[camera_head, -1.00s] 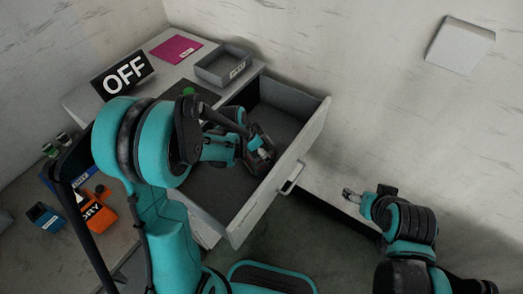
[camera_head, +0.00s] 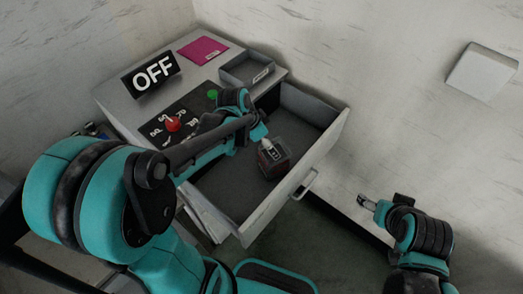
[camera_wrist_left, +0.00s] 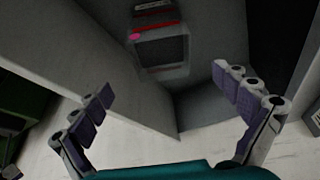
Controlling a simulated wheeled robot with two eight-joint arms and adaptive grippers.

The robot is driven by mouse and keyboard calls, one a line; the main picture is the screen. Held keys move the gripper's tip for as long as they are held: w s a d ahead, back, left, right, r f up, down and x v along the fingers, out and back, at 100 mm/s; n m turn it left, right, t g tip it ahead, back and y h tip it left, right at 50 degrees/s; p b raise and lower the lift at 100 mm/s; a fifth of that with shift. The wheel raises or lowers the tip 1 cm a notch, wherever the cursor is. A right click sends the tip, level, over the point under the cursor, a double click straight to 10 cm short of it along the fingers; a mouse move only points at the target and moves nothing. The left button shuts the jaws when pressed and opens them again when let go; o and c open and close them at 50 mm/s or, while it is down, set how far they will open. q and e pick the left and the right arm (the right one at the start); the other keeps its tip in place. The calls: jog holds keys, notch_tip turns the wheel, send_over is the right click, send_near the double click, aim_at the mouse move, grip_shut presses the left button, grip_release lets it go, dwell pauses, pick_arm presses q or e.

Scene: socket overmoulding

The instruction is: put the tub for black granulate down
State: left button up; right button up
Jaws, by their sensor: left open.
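The tub for black granulate, a small dark tub with a pale label (camera_head: 276,160), sits on the floor of the open drawer (camera_head: 232,188). In the left wrist view a dark tub with a red edge (camera_wrist_left: 162,52) lies beyond the fingers, apart from them. My left gripper (camera_head: 262,138) is over the drawer, just behind the tub in the head view. Its two fingers stand wide apart with nothing between them in the left wrist view (camera_wrist_left: 165,112). My right gripper (camera_head: 365,201) is right of the drawer, away from the tub; its jaws are too small to read.
On the cabinet top stand an OFF sign (camera_head: 151,74), a grey tray (camera_head: 240,76), a magenta sheet (camera_head: 203,50) and a black panel with a red knob (camera_head: 173,124). The drawer front with its handle (camera_head: 304,185) juts out. Drawer floor around the tub is free.

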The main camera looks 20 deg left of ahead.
pick_arm(q)
jog(key=s+r+n+t+y, duration=0.1)
jog(key=s+r+n+t, duration=0.1)
jog(key=s, duration=0.4)
jog(key=s+r+n+t+y, duration=0.1)
jog(key=s+r+n, duration=0.4)
jog(key=s+n, duration=0.1)
jog(key=shift+s+a+t+y, duration=0.25)
jog(key=shift+s+t+y, duration=0.15)
jog(key=shift+s, duration=0.3)
jog(key=shift+f, duration=0.1)
notch_tip(320, 180, down, 4)
jog(key=b, duration=0.4)
jog(key=shift+f, duration=0.1)
jog(key=shift+c, duration=0.4)
